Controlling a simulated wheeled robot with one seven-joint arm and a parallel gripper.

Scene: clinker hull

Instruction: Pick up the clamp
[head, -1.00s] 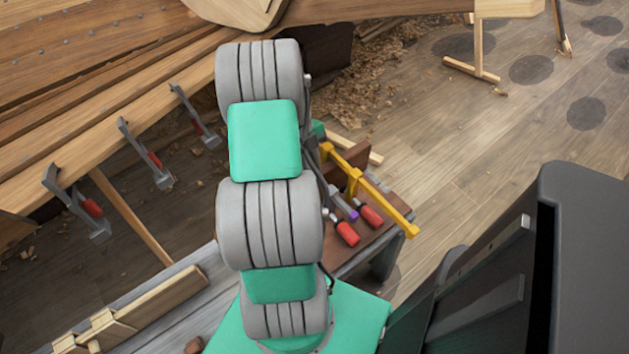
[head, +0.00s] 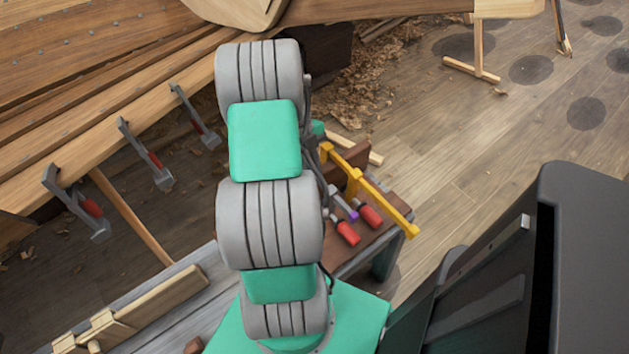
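A yellow bar clamp (head: 386,203) lies slanting across the small brown bench at centre right in the head view. Its upper left end comes close to my arm in the picture, and its lower right end reaches the bench's edge. Several dark clamps with red parts, such as this hull clamp (head: 147,155), hang along the hull's plank edge at the left. My grey and green arm fills the middle of the view. My gripper does not show, so I cannot see its fingers or whether it touches anything.
The brown bench (head: 392,226) also holds red-handled tools (head: 347,232) and a purple-tipped tool beside the yellow clamp. The wooden hull (head: 110,45) fills the upper left. A grey plank bench with wooden pieces is at lower left. Open floor (head: 470,140) lies right of the bench.

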